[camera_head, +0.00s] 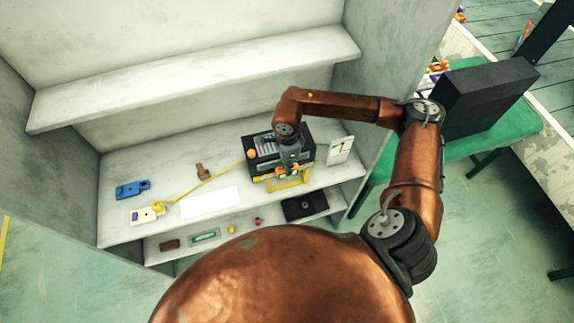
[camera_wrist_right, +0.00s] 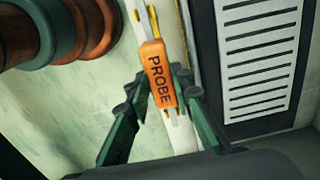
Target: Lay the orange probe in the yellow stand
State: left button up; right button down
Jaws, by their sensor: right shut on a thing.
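The orange probe (camera_wrist_right: 158,75), with "PROBE" written on it, is between the fingers of my right gripper (camera_wrist_right: 160,80) in the right wrist view. The fingers are shut on its sides. In the head view my right gripper (camera_head: 288,170) is in front of the black and yellow device. The yellow stand (camera_head: 291,185) shows as a low frame just below and in front of it. The gripper partly hides the stand and probe, and I cannot tell whether they touch. My left gripper is not in view.
The black device (camera_head: 264,146) stands on the shelf with a white card (camera_head: 340,149) at its right. A yellow cable (camera_head: 205,180) runs left to a white unit (camera_head: 147,214). A blue unit (camera_head: 131,190) and a white sheet (camera_head: 210,203) lie left. A shelf (camera_head: 200,75) hangs above.

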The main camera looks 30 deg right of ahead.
jog(key=shift+f+b, duration=0.55)
jog(key=shift+f, duration=0.1)
jog(key=c, duration=1.6)
grip_release()
jog(key=shift+r+p, duration=1.1)
jog(key=shift+r, duration=1.45)
